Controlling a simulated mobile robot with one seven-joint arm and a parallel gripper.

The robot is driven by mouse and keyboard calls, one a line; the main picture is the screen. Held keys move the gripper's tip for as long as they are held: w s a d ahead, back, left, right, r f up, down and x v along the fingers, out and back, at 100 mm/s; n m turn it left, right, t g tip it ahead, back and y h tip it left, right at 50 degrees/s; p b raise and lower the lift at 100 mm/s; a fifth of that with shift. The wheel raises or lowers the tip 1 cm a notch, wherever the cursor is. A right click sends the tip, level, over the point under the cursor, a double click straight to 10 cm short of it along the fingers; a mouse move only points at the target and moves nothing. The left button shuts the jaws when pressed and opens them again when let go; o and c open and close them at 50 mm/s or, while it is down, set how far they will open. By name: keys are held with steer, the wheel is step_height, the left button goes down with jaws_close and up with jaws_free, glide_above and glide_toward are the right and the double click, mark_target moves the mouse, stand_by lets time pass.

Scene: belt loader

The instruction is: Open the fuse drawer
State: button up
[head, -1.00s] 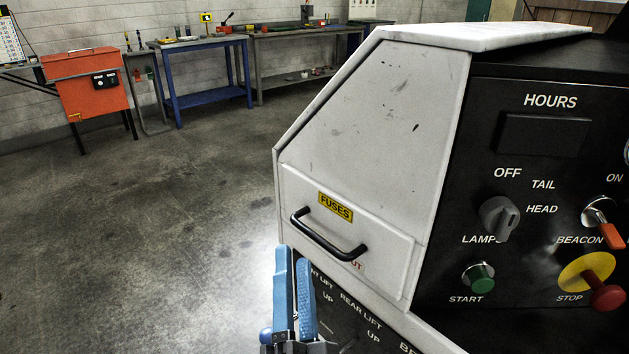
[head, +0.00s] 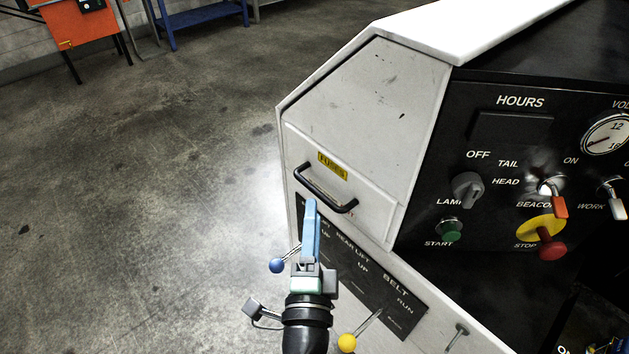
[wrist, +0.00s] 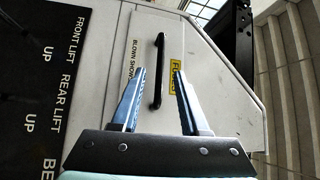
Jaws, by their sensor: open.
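The fuse drawer (head: 373,207) is a pale panel in the side of the white console, with a yellow FUSES label (head: 332,166) and a black bar handle (head: 318,187). It looks shut. My gripper (head: 311,206) has blue fingers and is just below the handle in the head view. In the wrist view my gripper (wrist: 158,82) is open, and the handle (wrist: 157,72) shows between its two fingers. The fingers do not visibly touch the handle. I cannot tell how much gap is left in depth.
Below the drawer is a black lever panel (head: 345,248) with a blue-knobbed lever (head: 277,265) and a yellow-knobbed lever (head: 347,343) close to my arm. To the right is a black panel with switches and a red stop button (head: 552,251). Open floor lies left.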

mark_target(314, 188)
steer(key=w, duration=0.4)
steer(key=w+r+p, duration=0.1)
steer(key=w, duration=0.1)
steer(key=shift+w, duration=0.2)
steer(key=shift+c, duration=0.2)
jaws_close()
steer(key=shift+f, duration=0.1)
stand_by(1.0)
